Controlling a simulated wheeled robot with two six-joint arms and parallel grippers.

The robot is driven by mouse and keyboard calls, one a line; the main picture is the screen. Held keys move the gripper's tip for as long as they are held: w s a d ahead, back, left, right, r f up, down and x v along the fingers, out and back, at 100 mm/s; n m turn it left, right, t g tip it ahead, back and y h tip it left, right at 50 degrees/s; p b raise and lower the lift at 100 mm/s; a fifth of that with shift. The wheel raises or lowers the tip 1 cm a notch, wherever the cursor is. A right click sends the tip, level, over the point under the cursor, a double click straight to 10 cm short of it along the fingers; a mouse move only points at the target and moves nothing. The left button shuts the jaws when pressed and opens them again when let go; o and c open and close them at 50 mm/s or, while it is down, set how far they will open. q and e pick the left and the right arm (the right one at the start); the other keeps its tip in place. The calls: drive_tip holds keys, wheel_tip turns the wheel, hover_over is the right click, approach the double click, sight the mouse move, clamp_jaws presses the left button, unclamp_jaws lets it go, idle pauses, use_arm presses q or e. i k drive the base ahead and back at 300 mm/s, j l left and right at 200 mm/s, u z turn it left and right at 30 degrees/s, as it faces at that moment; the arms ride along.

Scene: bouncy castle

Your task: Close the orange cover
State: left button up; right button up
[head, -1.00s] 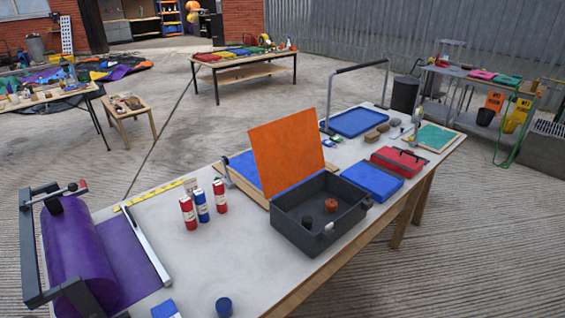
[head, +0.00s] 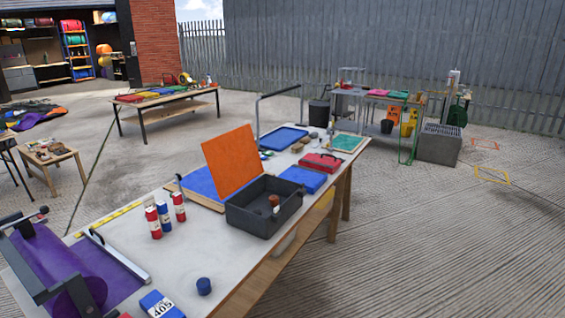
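The orange cover (head: 232,160) stands open, raised and tilted slightly back from the rear edge of a dark grey box (head: 249,222). The box sits on the long workbench, and its inside is open to view. A small reddish-brown item (head: 274,202) shows inside it. Neither of my grippers is in view, and nothing touches the cover.
The workbench (head: 205,262) also holds red and blue tubes (head: 164,215), a blue cap (head: 204,286), a purple roll (head: 55,268), a blue block (head: 303,179) and a red case (head: 322,162). Open concrete floor (head: 420,245) lies right of the bench.

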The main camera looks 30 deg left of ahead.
sight(232, 157)
drive_tip(key=j+z, duration=0.1)
drive_tip(key=j, duration=0.25)
drive_tip(key=k+j+z, duration=0.15)
drive_tip(key=j, duration=0.2)
drive_tip(key=k+j+z, duration=0.1)
drive_tip(key=j, duration=0.3)
drive_tip(key=k+j+z, duration=0.15)
drive_tip(key=j, duration=0.15)
drive_tip(key=k+j, duration=0.15)
drive_tip(key=j, duration=0.35)
drive_tip(key=k+j, duration=0.2)
drive_tip(key=j, duration=0.3)
drive_tip(key=k+j, duration=0.15)
drive_tip(key=j, duration=0.4)
drive_tip(key=k+j, duration=0.15)
drive_tip(key=j, duration=0.35)
drive_tip(key=k+j, duration=0.2)
drive_tip(key=j, duration=0.3)
drive_tip(key=k+j, duration=0.15)
drive_tip(key=j, duration=0.35)
drive_tip(key=k+j, duration=0.15)
drive_tip(key=j, duration=0.4)
drive_tip(key=k+j, duration=0.2)
drive_tip(key=j, duration=0.3)
